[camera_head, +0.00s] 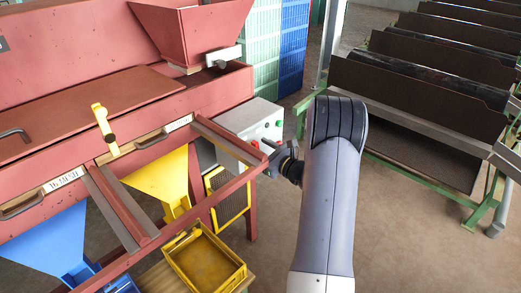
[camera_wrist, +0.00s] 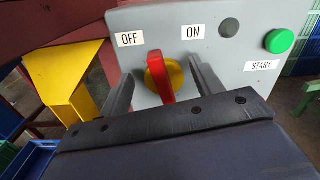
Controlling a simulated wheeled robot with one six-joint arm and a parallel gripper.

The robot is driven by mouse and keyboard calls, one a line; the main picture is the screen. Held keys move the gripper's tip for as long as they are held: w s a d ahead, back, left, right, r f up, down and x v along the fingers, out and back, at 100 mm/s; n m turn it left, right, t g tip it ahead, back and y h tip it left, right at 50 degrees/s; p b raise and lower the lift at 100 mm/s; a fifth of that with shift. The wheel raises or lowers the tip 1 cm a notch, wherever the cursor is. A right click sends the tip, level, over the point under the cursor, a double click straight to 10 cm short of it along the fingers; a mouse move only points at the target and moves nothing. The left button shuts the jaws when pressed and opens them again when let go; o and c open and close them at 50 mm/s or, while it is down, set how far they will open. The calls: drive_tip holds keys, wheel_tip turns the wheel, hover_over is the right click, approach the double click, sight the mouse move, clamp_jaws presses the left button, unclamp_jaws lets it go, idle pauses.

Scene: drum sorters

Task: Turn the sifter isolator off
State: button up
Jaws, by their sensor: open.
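The sifter isolator is a red handle on a yellow disc (camera_wrist: 174,70), set on a grey control box (camera_head: 250,116). In the wrist view the red handle (camera_wrist: 158,75) stands nearly upright, its top between the OFF label (camera_wrist: 129,39) and the ON label (camera_wrist: 193,31). My gripper (camera_wrist: 162,72) is open, with one dark finger on each side of the handle and a gap visible on both sides. In the head view my gripper (camera_head: 272,158) is at the front of the box, and the handle is a small red spot (camera_head: 255,144) beside it.
A green START button (camera_wrist: 279,41) and a dark round fitting (camera_wrist: 229,27) are right of the isolator. A red frame rail (camera_head: 215,195) runs close to my gripper. Open floor lies right of the box.

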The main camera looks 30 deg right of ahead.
drive_tip(key=shift+c, duration=0.4)
drive_tip(key=c, duration=0.8)
